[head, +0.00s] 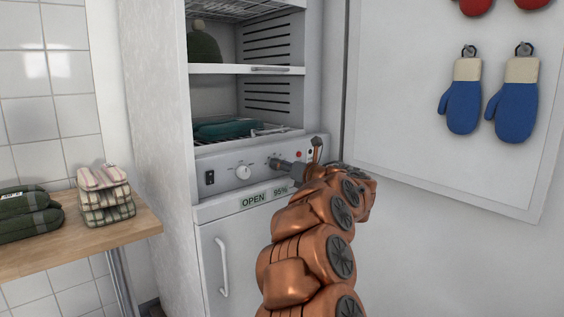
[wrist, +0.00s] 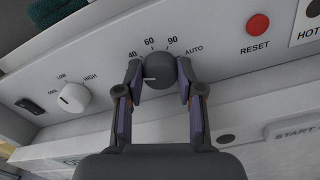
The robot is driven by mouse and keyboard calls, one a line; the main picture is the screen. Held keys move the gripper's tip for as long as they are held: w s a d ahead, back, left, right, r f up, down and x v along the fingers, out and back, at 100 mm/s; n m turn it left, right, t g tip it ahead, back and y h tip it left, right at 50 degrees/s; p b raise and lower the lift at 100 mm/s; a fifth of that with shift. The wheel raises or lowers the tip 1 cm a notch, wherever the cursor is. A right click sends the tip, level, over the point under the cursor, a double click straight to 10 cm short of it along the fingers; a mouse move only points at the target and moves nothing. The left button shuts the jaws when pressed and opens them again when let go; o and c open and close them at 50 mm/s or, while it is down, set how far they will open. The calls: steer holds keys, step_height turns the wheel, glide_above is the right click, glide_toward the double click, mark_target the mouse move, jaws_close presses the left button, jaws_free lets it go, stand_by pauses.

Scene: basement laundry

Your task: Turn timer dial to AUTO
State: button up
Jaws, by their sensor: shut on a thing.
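The dark timer dial (wrist: 159,72) sits on the white control panel in the wrist view. Marks 40, 60, 90 and AUTO run around its upper side, with the AUTO label (wrist: 194,49) at the upper right. A pale pointer line on the dial faces left, below the 40 mark. My gripper (wrist: 160,82) is shut on the dial, one finger on its left side and one on its right. In the head view my gripper (head: 277,164) reaches the panel from the right and hides most of the dial.
A white heat knob (wrist: 74,97) is left of the dial, and a red RESET button (wrist: 258,24) is to the right. Above the panel is an open drying cabinet with a shelf (head: 240,69) and folded teal cloth (head: 222,129). Blue mittens (head: 464,97) hang on the open door.

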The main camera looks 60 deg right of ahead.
steer(key=m+p, duration=0.1)
steer(key=p, duration=0.1)
steer(key=m+p, duration=0.2)
steer(key=shift+r+m, duration=0.3)
steer(key=shift+r, duration=0.05)
steer(key=m+p, duration=0.4)
steer(key=p, duration=0.1)
steer(key=shift+d+f+m, duration=0.1)
steer(key=shift+m, duration=0.2)
steer(key=m+p, duration=0.3)
steer(key=p, duration=0.1)
steer(key=shift+f+m, duration=0.1)
steer(key=shift+m, duration=0.2)
steer(key=m+p, duration=0.3)
steer(key=p, duration=0.1)
steer(key=shift+m, duration=0.3)
steer(key=m+p, duration=0.3)
steer(key=p, duration=0.1)
steer(key=shift+m, duration=0.4)
steer(key=m+p, duration=0.4)
steer(key=p, duration=0.1)
steer(key=shift+f, duration=0.15)
steer(key=m+p, duration=0.5)
steer(key=shift+f, duration=0.1)
steer(key=shift+f+m+p, duration=0.2)
steer(key=shift+m+p, duration=0.5)
steer(key=shift+m, duration=0.3)
